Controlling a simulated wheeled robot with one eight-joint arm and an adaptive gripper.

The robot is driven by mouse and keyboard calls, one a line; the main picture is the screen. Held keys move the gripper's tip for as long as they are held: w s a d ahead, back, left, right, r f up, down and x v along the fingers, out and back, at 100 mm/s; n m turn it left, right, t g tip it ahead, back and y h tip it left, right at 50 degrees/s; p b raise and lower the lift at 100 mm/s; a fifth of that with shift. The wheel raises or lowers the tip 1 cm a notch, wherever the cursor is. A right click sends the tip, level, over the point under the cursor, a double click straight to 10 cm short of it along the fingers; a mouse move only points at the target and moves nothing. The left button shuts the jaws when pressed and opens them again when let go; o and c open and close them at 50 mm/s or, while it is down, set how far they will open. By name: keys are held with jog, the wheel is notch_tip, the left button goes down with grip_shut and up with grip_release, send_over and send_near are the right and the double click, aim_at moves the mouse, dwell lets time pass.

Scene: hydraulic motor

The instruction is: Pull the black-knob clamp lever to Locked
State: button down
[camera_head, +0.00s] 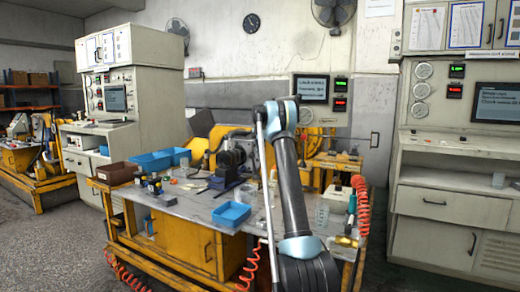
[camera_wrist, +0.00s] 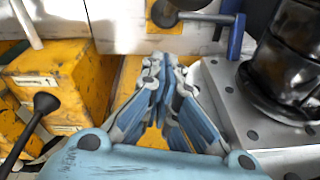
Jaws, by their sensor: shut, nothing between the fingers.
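In the wrist view, a black ball knob (camera_wrist: 165,12) sits at the top middle on a grey lever bar (camera_wrist: 205,18) that runs right to a blue upright part (camera_wrist: 236,38). A second black ball knob (camera_wrist: 45,103) stands at the left on a thin dark rod. I cannot tell for sure which one is the clamp lever. My gripper (camera_wrist: 160,62) is shut and empty, its blue-grey fingertips together just below the upper knob in the picture. I see no clear contact. In the head view my arm hides the gripper and both knobs.
Yellow blocks (camera_wrist: 50,80) lie left of the fingers. A grey bolted plate (camera_wrist: 222,90) with a glossy black cylinder (camera_wrist: 288,60) stands close on the right. The workbench (camera_head: 185,207) carries a blue tray (camera_head: 231,214) and a dark motor (camera_head: 232,158). A screen (camera_head: 311,88) hangs behind.

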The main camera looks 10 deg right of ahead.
aim_at(252, 159)
jog(key=shift+s+a+f, duration=0.35)
jog(key=shift+s+a, duration=0.3)
jog(key=shift+a, duration=0.05)
jog(key=shift+s+a+f, duration=0.35)
jog(key=shift+s+a, duration=0.25)
jog(key=shift+a, duration=0.1)
jog(key=shift+s+a+f+t+h, duration=0.25)
jog(key=shift+s+a+t+h, duration=0.15)
jog(key=shift+s+a+t, duration=0.3)
jog(key=shift+s+a+f+t+h, duration=0.2)
jog(key=shift+s+a+t+h, duration=0.25)
jog(key=shift+s, duration=0.3)
jog(key=shift+s+a+f, duration=0.4)
jog(key=shift+s, duration=0.3)
jog(key=shift+r, duration=0.1)
